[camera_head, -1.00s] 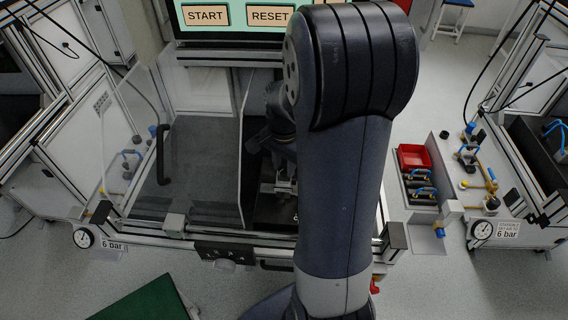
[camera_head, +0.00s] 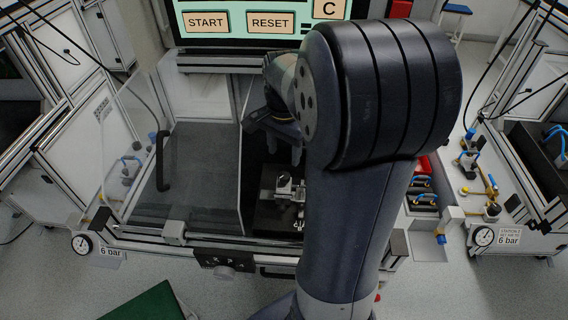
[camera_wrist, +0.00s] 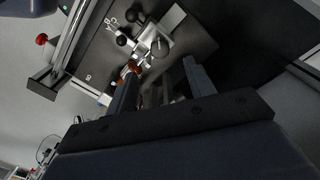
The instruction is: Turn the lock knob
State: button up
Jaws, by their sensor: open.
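A small metal fixture (camera_head: 285,187) sits on a black plate inside the middle station. In the wrist view the fixture (camera_wrist: 150,42) carries several dark ball knobs (camera_wrist: 138,19) beside the letters A, B and C. I cannot tell which one is the lock knob. A copper-orange part (camera_wrist: 131,71) shows near the left fingertip. My gripper (camera_wrist: 160,72) is open, its two fingers apart and pointing toward the fixture, with nothing clearly held. In the head view my gripper (camera_head: 284,150) is above and behind the fixture, partly hidden by my arm.
A clear door with a dark handle (camera_head: 162,157) stands left of the fixture. A screen with START and RESET (camera_head: 255,22) is behind. A grey round knob (camera_head: 226,271) is on the front rail. Clamps and gauges stand at right. A red button (camera_wrist: 41,40) shows in the wrist view.

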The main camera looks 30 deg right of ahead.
aim_at(284, 175)
jog(key=shift+r, duration=1.6)
jog(key=shift+f, duration=0.1)
notch_tip(284, 175, down, 11)
jog(key=shift+r, duration=0.1)
jog(key=shift+n, duration=0.3)
jog(key=shift+r, duration=0.1)
